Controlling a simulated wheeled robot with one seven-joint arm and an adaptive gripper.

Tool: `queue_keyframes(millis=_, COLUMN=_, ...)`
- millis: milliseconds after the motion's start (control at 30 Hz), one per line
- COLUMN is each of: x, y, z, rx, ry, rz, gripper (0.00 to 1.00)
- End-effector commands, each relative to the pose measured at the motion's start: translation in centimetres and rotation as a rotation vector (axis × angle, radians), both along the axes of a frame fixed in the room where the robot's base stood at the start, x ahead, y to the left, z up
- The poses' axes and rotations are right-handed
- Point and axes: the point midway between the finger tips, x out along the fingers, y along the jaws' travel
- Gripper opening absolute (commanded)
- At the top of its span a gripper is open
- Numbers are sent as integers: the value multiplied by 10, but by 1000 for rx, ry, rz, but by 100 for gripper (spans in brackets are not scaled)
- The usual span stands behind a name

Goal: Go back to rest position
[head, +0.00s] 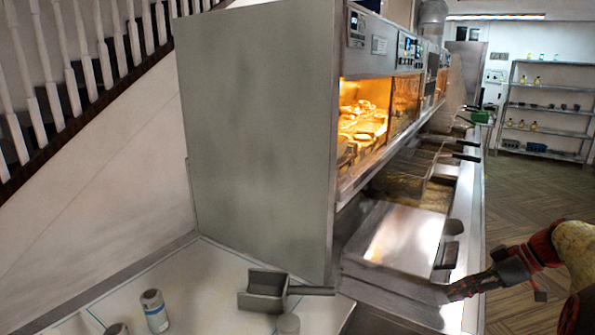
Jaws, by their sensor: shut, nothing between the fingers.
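My gripper (462,291) is at the lower right in the head view, pointing left over the front edge of the steel range (399,238). Its fingers are together and nothing shows between them. Part of my arm fills the lower right corner. The range runs away toward the back, with fry baskets (433,166) and dark handles along its front side.
A pale counter (215,273) at the lower left holds a metal scoop (263,291) with a dark handle, a labelled bottle (154,311) and other small containers. A tall grey cabinet (258,140) stands behind it. Open floor (535,205) lies right; shelves (548,108) stand at the back.

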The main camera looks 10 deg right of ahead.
Motion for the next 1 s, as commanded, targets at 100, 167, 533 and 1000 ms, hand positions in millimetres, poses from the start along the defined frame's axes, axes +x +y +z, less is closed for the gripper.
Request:
queue_keyframes(millis=100, x=-3, y=78, z=26, rx=-56, ry=143, rz=-52, gripper=0)
queue_keyframes(millis=167, x=-10, y=110, z=34, rx=-89, ry=200, rz=-94, gripper=0)
queue_keyframes(millis=533, x=-98, y=258, z=58, rx=-288, ry=316, rz=-403, gripper=0)
queue_keyframes(millis=1000, x=-178, y=312, z=46, rx=-274, ry=160, rz=-664, gripper=0)
